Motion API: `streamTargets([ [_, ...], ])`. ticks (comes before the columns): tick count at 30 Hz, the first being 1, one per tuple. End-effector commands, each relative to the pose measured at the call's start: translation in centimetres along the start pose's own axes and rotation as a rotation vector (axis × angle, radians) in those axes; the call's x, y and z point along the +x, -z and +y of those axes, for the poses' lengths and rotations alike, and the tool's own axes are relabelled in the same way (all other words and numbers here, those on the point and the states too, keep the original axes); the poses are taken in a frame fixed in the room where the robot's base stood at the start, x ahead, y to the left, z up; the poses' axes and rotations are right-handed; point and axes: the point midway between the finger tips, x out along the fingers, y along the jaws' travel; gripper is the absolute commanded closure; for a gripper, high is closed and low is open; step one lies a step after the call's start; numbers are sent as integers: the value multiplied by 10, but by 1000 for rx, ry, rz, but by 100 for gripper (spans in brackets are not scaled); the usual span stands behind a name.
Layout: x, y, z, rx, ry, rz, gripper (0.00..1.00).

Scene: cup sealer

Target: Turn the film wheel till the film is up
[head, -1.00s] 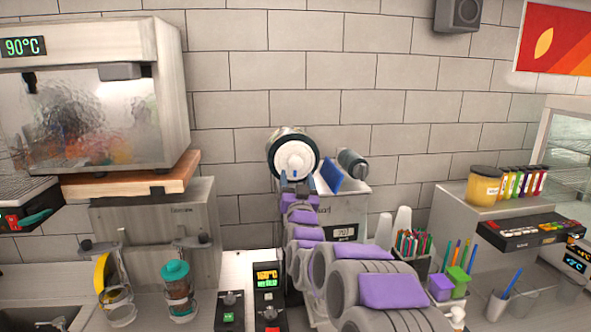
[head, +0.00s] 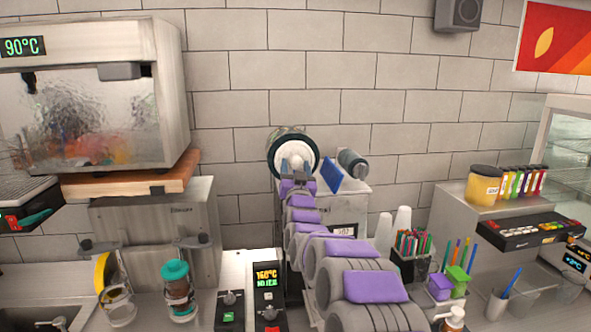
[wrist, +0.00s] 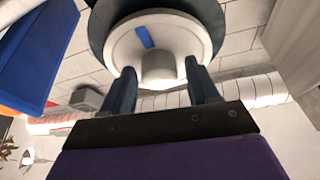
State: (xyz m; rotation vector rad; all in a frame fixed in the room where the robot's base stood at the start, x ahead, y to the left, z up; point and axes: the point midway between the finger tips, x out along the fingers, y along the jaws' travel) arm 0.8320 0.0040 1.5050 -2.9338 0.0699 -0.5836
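The film wheel (head: 305,148) is a white disc with a dark rim, on the machine against the wall. I cannot tell how deep the fingers reach around the knob.
A dark roller (head: 353,163) and a blue panel (head: 331,175) are right of the wheel. White cups (head: 402,220) and a pen holder (head: 412,255) stand right of my arm. A control box (head: 268,290) stands below, left of my arm.

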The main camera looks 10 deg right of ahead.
Motion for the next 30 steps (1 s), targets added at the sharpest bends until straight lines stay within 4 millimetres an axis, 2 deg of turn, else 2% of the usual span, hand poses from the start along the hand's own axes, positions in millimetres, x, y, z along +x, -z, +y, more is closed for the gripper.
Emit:
streamTargets([
  [2,0,0,0,0,0,0,48],
  [18,0,0,0,0,1,0,100],
  [30,-6,3,-1,30,-11,0,100],
])
